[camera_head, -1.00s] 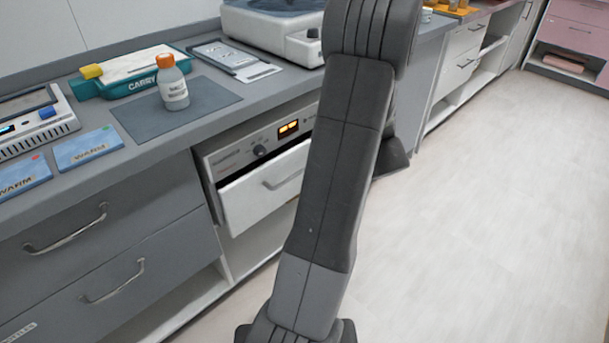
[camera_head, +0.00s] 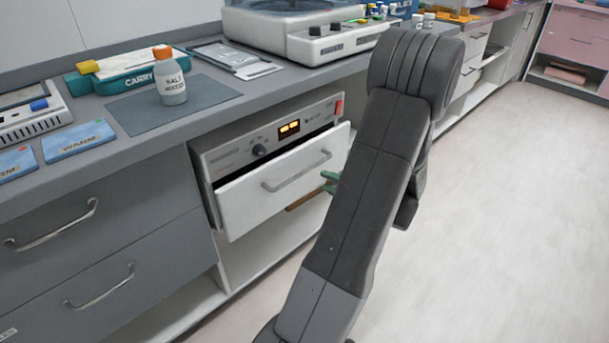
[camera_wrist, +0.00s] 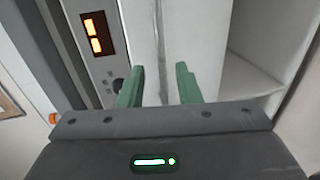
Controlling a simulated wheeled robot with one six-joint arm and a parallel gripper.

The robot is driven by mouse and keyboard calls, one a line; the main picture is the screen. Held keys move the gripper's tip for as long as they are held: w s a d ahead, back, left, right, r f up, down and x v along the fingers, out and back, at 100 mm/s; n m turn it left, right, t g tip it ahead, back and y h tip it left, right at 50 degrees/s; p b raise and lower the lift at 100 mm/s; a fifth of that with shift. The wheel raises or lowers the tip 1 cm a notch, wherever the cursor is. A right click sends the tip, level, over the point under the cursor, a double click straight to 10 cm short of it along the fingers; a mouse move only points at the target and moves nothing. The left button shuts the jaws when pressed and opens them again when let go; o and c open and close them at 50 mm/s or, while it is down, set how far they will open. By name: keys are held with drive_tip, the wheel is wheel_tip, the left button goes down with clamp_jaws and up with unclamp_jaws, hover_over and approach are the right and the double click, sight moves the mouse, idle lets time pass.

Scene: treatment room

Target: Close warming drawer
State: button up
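The warming drawer (camera_head: 285,180) is white with a bar handle (camera_head: 297,172) and sits under the counter. It stands partly open, its front tilted out from the unit below the control panel (camera_head: 270,140) with its lit orange display. The drawer front also shows in the wrist view (camera_wrist: 195,35), with the panel and knob to its left. My gripper's green fingers (camera_head: 330,182) are at the right end of the drawer front, partly hidden by my arm. In the wrist view my gripper (camera_wrist: 159,86) is open, with nothing seen between its fingers; contact with the drawer is unclear.
The counter above holds a bottle with an orange cap (camera_head: 170,80) on a grey mat (camera_head: 125,112), a teal carrier (camera_head: 130,70), blue WARM packs (camera_head: 78,140) and a white machine (camera_head: 300,35). Open shelf space lies below the drawer. The floor (camera_head: 490,200) at right is clear.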

sight(306, 172)
drive_tip(key=b+x, duration=0.2)
drive_tip(key=x, duration=0.8)
drive_tip(key=shift+w+a+f+b, duration=0.1)
drive_tip(key=shift+b, duration=0.2)
clamp_jaws()
